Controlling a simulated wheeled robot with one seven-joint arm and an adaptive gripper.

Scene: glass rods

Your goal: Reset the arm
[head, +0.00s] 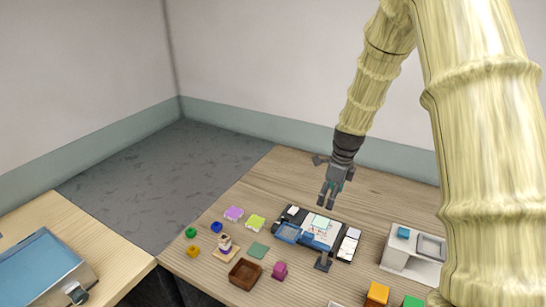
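My gripper (329,194) hangs at the end of my arm, fingers pointing down, above the back part of the wooden table. Its two fingers look a little apart with nothing visible between them. It is above and just behind a dark tray-like unit (345,248) that bears a blue piece, a white sheet and small pale items. My arm comes down from the top right. I see no glass rods that I can make out at this size.
A white unit (412,253) stands at the right. Another table (110,225) with a blue-topped box is at far left. The table's back edge area is clear.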

